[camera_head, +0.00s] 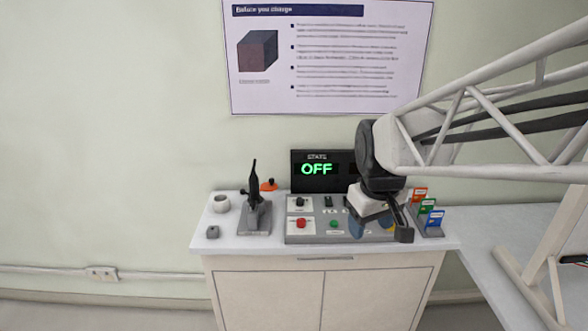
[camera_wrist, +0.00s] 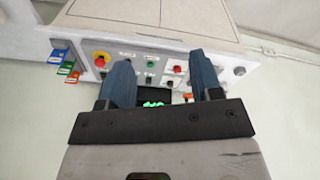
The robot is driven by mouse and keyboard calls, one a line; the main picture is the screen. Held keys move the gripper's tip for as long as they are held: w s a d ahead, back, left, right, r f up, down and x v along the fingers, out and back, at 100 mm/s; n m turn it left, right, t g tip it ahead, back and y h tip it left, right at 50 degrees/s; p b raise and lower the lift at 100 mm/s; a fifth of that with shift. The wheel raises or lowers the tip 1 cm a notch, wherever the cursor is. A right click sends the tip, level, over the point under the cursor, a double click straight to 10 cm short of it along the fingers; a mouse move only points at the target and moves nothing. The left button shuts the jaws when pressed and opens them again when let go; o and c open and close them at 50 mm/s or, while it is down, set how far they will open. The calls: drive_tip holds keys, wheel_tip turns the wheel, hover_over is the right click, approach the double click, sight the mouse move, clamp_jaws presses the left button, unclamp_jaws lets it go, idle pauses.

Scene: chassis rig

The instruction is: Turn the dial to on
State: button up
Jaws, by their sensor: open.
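The control panel (camera_head: 320,238) stands on the white cabinet. It carries a black knob (camera_head: 299,203) on a white plate at its left, which may be the dial. The display (camera_head: 317,169) behind it reads OFF in green. My gripper (camera_head: 372,226) is over the right part of the panel and hides controls there. In the wrist view my gripper (camera_wrist: 161,72) is open and empty, its two blue fingers apart, with the panel (camera_wrist: 128,72) beyond them. I cannot tell the dial's pointer direction, or any contact with the panel.
A red button (camera_head: 301,223) and a green button (camera_head: 334,224) are on the panel. Coloured cards (camera_head: 430,212) stand at the right. A poster (camera_head: 330,55) hangs above.

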drive_tip(key=w+a+f+n+g, duration=0.1)
drive_tip(key=w+a+f+n, duration=0.15)
drive_tip(key=w, duration=0.55)
drive_tip(key=w+a+f+n, duration=0.2)
drive_tip(key=w+a, duration=0.1)
drive_tip(key=w, duration=0.5)
drive_tip(key=n, duration=0.5)
hover_over(301, 220)
drive_tip(key=shift+g, duration=0.4)
wheel_tip(301, 220, down, 12)
drive_tip(key=shift+r, duration=0.1)
drive_tip(key=shift+f, duration=0.25)
drive_tip(key=shift+f, duration=3.75)
drive_tip(key=c, duration=0.9)
